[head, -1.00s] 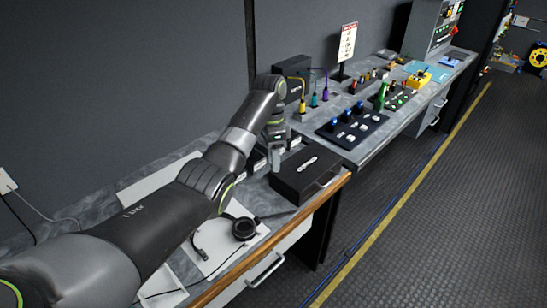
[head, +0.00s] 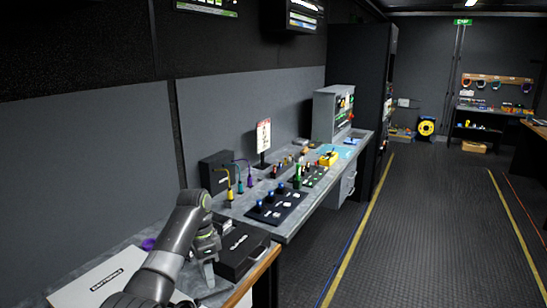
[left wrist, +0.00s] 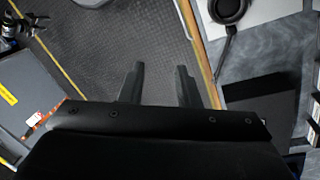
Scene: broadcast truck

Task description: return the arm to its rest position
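My left arm comes in from the bottom left of the head view, bent at the elbow. Its gripper (head: 209,275) points down just left of the black case on the grey desk. In the left wrist view the two fingers (left wrist: 158,85) stand apart with nothing between them, and the dark floor and wooden desk edge lie beyond. My right gripper is in neither view.
The black case (head: 243,252) sits close beside the left gripper at the desk's near end. A black switch panel (head: 275,205) lies farther along the desk. Headphones (left wrist: 228,10) show in the left wrist view. The aisle floor (head: 420,230) is clear.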

